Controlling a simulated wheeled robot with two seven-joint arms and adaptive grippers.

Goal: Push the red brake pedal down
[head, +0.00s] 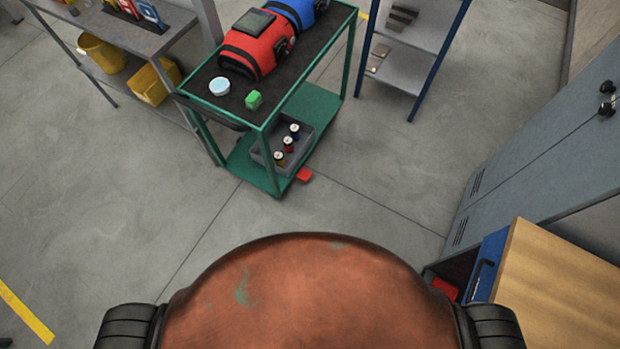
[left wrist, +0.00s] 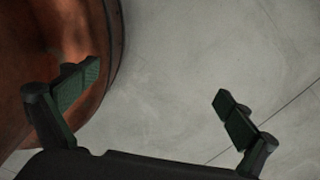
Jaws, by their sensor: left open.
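The red brake pedal (head: 304,175) is a small red plate low at the near right corner of the green cart (head: 262,180), close to the floor. Whether it is up or down is too small to tell. In the left wrist view my left gripper (left wrist: 158,98) is open and empty, its two dark green fingers wide apart beside my own orange base, with bare floor beyond. The pedal does not show in that view. Neither gripper shows in the head view.
A wooden-topped cabinet (head: 560,275) stands at right. The floor (head: 330,215) before the cart is clear.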

